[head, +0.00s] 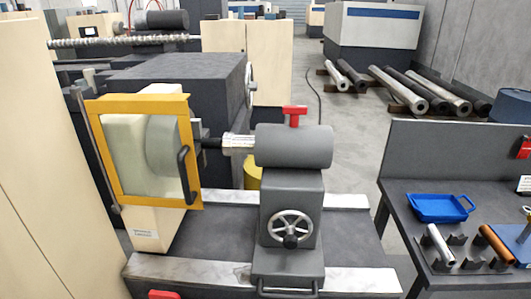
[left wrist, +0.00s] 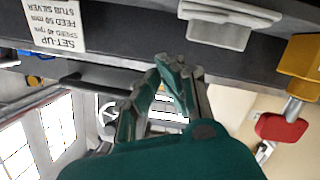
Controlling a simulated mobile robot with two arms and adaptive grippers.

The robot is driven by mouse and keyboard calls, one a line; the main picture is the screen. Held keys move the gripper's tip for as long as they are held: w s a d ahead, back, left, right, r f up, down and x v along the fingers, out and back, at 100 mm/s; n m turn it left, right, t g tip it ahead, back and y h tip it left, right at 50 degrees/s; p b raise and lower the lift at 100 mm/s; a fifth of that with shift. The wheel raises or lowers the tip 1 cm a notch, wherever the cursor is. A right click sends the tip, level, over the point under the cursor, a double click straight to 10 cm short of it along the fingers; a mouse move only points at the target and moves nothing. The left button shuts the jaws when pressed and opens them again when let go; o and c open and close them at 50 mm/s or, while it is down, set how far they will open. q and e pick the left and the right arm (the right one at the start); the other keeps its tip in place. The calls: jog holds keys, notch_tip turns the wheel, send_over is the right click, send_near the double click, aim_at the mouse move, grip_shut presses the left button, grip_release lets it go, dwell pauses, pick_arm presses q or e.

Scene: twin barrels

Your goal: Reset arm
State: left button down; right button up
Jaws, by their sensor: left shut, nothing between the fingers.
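Neither gripper nor arm shows in the head view. My right gripper is in no view.
In the head view stands a lathe with a yellow-framed guard (head: 112,104) and a grey tailstock (head: 294,146) with a red lever (head: 294,115). A bench at right holds a blue tray (head: 440,221) and several tubes. In the left wrist view, a red knob (left wrist: 282,128) is at right.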

pick_arm(q)
jog(key=s+a+f+m+g, duration=0.1)
jog(key=s+f+m+g, duration=0.1)
jog(key=s+f, duration=0.35)
jog(key=s+a+f+m+g, duration=0.1)
jog(key=s+f+g, duration=0.1)
jog(key=f, duration=0.6)
jog(key=s+a+f+m+g+b, duration=0.1)
jog(key=s+a+f+g, duration=0.2)
jog(key=s+f, duration=0.3)
jog(key=s+a+f+m+g+y, duration=0.1)
jog(key=s+a+f+g, duration=0.3)
jog(key=s, duration=0.9)
jog(key=s+a+f+m+g+y+b, duration=0.1)
jog(key=s+a+f+g, duration=0.2)
jog(key=s+a+f, duration=0.4)
jog(key=s+f, duration=0.2)
jog(key=s, duration=0.1)
jog(key=shift+s+b, duration=0.3)
jog(key=shift+s, duration=0.05)
